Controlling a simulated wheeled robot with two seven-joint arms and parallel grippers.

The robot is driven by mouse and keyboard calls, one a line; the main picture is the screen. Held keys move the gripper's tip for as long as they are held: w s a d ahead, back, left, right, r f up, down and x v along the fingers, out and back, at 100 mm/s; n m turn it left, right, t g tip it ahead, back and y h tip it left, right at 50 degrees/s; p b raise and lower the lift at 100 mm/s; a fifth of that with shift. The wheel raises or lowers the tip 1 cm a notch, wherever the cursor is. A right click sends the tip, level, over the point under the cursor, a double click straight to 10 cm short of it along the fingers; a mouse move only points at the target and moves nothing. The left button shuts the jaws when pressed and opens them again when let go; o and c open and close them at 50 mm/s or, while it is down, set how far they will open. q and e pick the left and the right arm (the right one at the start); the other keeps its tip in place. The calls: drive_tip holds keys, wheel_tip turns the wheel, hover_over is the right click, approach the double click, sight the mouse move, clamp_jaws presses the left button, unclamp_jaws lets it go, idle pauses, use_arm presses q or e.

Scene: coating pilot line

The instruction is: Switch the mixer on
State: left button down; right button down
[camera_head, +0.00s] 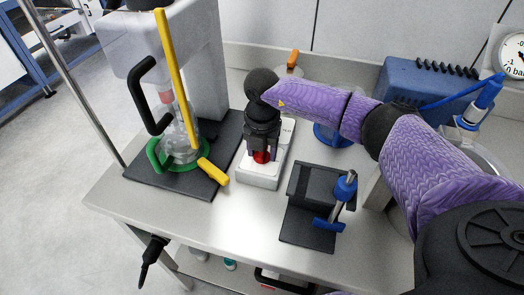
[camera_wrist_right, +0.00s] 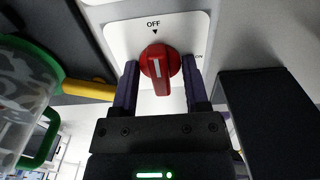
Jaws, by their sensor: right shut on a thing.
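A red rotary knob (camera_head: 262,157) sits on a white switch box (camera_head: 258,180) on the bench. In the right wrist view the knob (camera_wrist_right: 159,68) stands on a white plate (camera_wrist_right: 120,38) marked OFF at the top and ON at the right. Its white line points up towards OFF. My right gripper (camera_head: 262,150) reaches down onto the box, its fingers on either side of the knob and shut on it. The grey mixer stand (camera_head: 200,50) is left of the box, with a glass vessel (camera_head: 180,135) in front of it. My left gripper is not in view.
A black mat (camera_head: 195,185) lies under the mixer, and a green ring (camera_head: 158,155) and a yellow rod (camera_head: 176,75) are close left of my gripper. A black holder with a blue clamp (camera_head: 328,224) is close right. A blue box (camera_head: 425,85) stands at the back right.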

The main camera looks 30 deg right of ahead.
idle(0.3)
drive_tip(key=shift+r+m+p, duration=0.2)
drive_tip(key=shift+m+p, duration=0.7)
drive_tip(key=shift+m, duration=0.1)
drive_tip(key=m+p, duration=0.3)
drive_tip(key=m, duration=0.3)
drive_tip(key=shift+p, duration=0.4)
drive_tip(key=shift+f+m, duration=0.1)
drive_tip(key=shift+m, duration=0.2)
drive_tip(key=shift+f, duration=0.1)
